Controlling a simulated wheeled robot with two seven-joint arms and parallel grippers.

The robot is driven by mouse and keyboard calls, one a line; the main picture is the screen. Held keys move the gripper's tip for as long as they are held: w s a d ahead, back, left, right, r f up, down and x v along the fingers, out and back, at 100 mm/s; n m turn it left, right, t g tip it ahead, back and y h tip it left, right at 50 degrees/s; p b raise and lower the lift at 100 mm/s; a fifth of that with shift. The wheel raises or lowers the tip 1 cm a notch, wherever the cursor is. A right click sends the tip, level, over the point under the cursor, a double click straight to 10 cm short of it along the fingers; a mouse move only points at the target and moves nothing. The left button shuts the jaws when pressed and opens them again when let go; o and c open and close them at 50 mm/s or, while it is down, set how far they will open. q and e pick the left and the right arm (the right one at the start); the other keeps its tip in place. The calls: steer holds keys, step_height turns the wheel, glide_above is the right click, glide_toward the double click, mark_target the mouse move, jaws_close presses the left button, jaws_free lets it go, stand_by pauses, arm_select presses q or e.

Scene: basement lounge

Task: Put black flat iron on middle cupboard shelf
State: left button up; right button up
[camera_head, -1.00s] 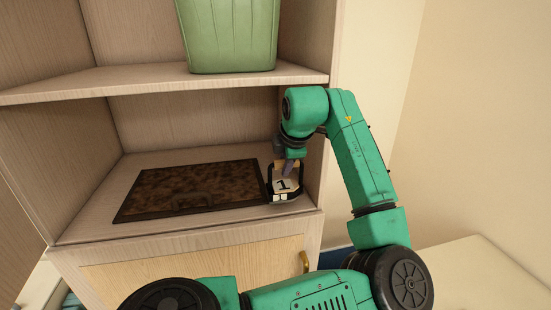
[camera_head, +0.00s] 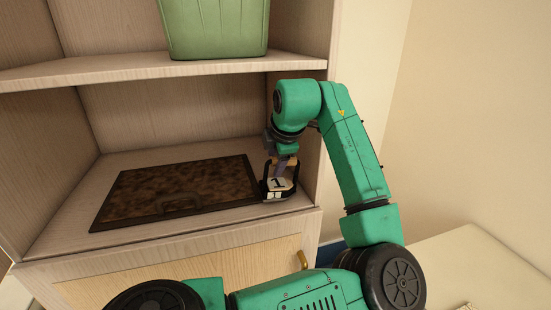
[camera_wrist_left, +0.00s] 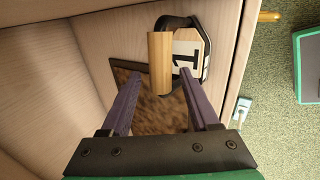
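The black flat iron (camera_head: 278,187) has a light wooden handle and a pale plate marked "1". It stands at the right end of the cupboard's lower visible shelf (camera_head: 70,225), close to the front edge. It also shows in the left wrist view (camera_wrist_left: 192,62), with its handle (camera_wrist_left: 160,62) upright in the picture. My left gripper (camera_head: 284,162) reaches in from above at the iron. In the wrist view its purple fingers (camera_wrist_left: 159,76) are apart, with gaps on both sides of the handle. My right gripper is out of view.
A brown mottled board with a dark frame and handle (camera_head: 170,185) lies on the same shelf, left of the iron. A green bin (camera_head: 215,28) stands on the shelf above (camera_head: 100,72). The cupboard's side wall is close on the right.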

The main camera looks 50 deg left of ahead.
arm_select(q)
steer(key=shift+r, duration=0.1)
steer(key=shift+r, duration=0.4)
steer(key=v, duration=1.1)
steer(key=shift+d+r, duration=0.2)
steer(key=shift+r, duration=0.1)
